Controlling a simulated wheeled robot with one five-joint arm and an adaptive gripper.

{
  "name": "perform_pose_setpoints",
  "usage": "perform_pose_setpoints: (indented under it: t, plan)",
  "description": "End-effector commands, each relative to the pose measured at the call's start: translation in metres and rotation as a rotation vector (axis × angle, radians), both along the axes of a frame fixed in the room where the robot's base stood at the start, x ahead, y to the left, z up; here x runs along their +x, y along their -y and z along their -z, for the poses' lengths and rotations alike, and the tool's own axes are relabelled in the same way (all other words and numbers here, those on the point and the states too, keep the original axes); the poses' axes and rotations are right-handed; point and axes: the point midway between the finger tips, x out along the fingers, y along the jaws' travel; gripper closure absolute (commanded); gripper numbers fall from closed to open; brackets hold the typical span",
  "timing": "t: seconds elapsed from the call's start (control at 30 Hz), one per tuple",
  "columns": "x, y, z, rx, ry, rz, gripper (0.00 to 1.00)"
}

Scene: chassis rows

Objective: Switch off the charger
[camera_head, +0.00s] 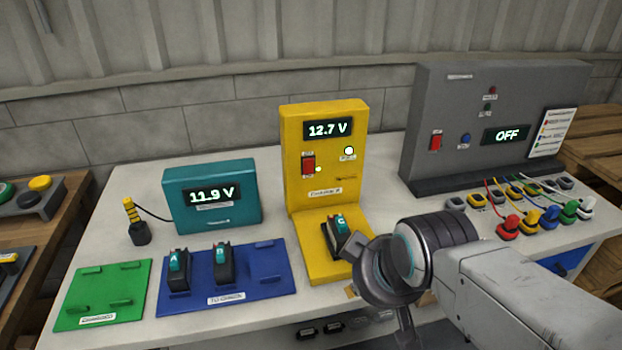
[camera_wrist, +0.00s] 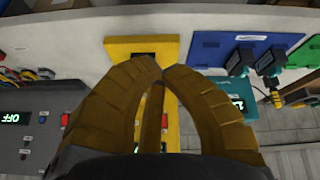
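The yellow charger (camera_head: 290,140) stands upright at the middle of the bench and its display (camera_head: 328,129) reads 12.7 V. A red rocker switch (camera_head: 308,165) is on its left front, with a small lit dot beside it. A round white lamp (camera_head: 349,151) glows at the right. A dark battery marked C (camera_head: 338,234) stands in the charger's lower tray. My gripper (camera_wrist: 153,62) is shut, its curved fingers meeting at the tips with nothing seen between them. It is in front of the charger and covers much of it in the wrist view.
A teal meter (camera_head: 235,217) reads 11.9 V.

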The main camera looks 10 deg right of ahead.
Motion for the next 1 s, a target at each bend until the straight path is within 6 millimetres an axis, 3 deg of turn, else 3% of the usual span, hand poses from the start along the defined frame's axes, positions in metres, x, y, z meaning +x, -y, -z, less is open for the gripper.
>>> perform_pose_setpoints:
  t: [0.03,0.23,0.6,1.0]
  plan:
    - [0.013,0.000,0.016,-0.022,0.038,-0.036,1.00]
    - [0.059,0.000,0.028,-0.128,0.195,-0.181,1.00]
    - [0.135,0.000,0.039,-0.382,0.474,-0.401,1.00]
    - [0.198,0.001,0.043,-0.736,0.743,-0.563,1.00]
